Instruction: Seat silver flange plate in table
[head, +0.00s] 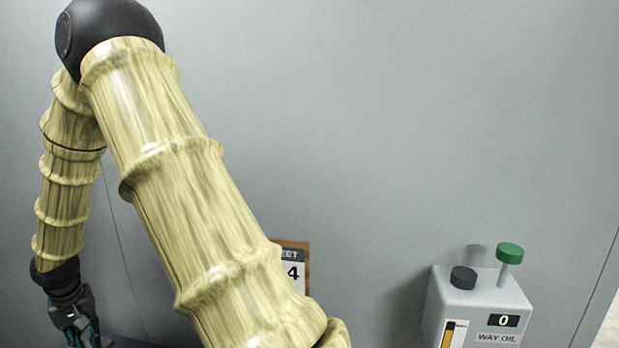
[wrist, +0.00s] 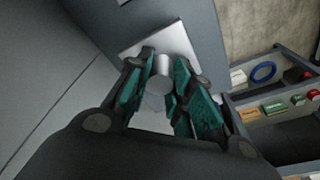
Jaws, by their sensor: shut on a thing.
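In the wrist view the silver flange plate (wrist: 176,38) shows as a pale square plate with a silver round boss standing on it. My gripper (wrist: 163,72) has its teal fingers on both sides of the boss and is shut on it. The fingers hide part of the plate. I cannot tell whether the plate touches the surface beneath it. In the head view my gripper (head: 82,335) is at the bottom left corner, cut by the frame edge, and the plate is not visible there. No seat in the table can be made out.
In the wrist view a grey compartment tray (wrist: 240,138) at right holds a blue ring (wrist: 263,72) and small coloured items. In the head view a way oil unit (head: 478,305) stands at lower right. A sign (head: 294,262) is partly behind my arm. A grey wall fills the back.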

